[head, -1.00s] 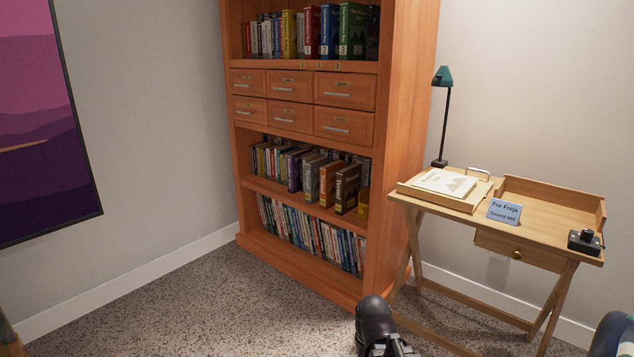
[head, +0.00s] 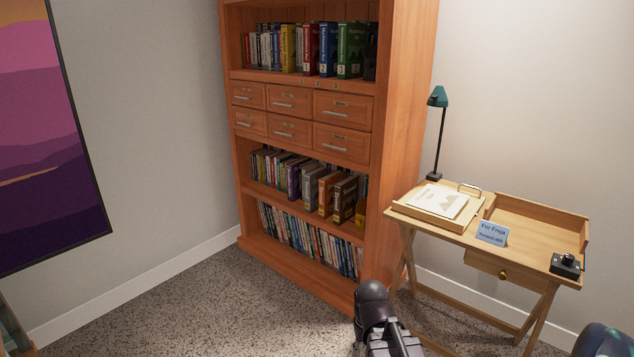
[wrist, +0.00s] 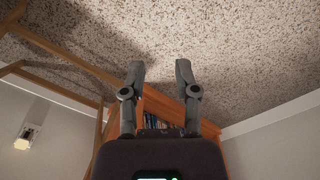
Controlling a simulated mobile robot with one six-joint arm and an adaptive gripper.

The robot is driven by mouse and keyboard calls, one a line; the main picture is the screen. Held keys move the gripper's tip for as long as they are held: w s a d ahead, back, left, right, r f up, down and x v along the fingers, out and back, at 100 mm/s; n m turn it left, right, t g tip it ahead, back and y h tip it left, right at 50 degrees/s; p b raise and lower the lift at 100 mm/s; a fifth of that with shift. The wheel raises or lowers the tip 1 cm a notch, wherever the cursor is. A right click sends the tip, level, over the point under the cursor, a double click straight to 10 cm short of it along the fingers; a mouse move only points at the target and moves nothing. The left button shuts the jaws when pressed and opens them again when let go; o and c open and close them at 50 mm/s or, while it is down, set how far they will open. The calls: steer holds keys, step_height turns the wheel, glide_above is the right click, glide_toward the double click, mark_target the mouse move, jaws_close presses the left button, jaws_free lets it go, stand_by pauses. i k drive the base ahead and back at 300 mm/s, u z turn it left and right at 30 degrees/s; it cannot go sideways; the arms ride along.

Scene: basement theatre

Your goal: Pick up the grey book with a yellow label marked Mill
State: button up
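A thick grey book (head: 309,183) stands upright among several thick books on the middle open shelf of the bookcase (head: 402,130), in the head view. A purple book is to its left and an orange-brown book (head: 327,194) to its right. Any yellow label or the name Mill is too small to make out. My gripper (wrist: 159,70) is open and empty in the wrist view, with carpet behind its fingers. In the head view my arm is low at the bottom edge, in front of the bookcase and well apart from the books; the fingertips are not clear there.
A wooden desk (head: 472,218) stands right of the bookcase with a green lamp (head: 437,115), a paper tray, a blue sign (head: 491,232) reading "For Freja" and a small black device (head: 566,265). Drawers (head: 291,103) sit above the book shelf. Carpet is open at left.

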mark_target(311, 177)
steer(key=z, duration=0.2)
steer(key=i, duration=0.9)
steer(key=z, duration=0.05)
